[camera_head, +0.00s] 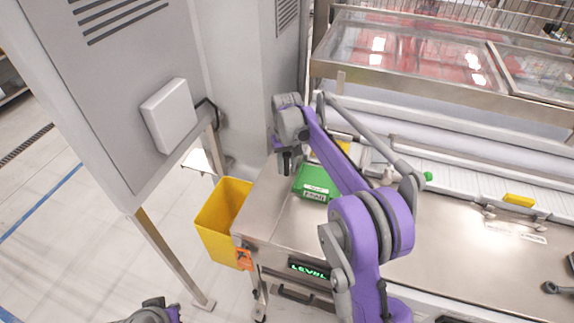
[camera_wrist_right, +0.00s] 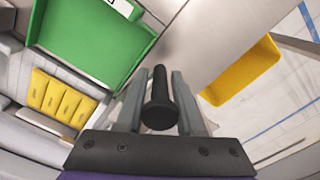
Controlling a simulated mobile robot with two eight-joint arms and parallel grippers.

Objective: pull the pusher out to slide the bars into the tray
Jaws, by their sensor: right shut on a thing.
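My right gripper (camera_wrist_right: 155,100) is shut on the black handle of the pusher (camera_wrist_right: 160,105), which stands between its two grey fingers. In the head view the right gripper (camera_head: 287,160) is at the far left end of the steel table, just left of the green tray (camera_head: 311,184). The green tray (camera_wrist_right: 140,54) also shows at upper left in the wrist view. Several yellow bars (camera_wrist_right: 60,98) lie side by side beyond the tray's edge, outside it. In the head view they are mostly hidden behind my arm. Part of my left arm shows at the bottom left; its fingers cannot be made out.
A yellow bin (camera_head: 220,222) stands on the floor against the table's left end. A grey cabinet (camera_head: 130,110) rises at left. A single yellow block (camera_head: 519,200) lies on the white conveyor at right. The steel table top (camera_head: 460,245) right of my arm is mostly clear.

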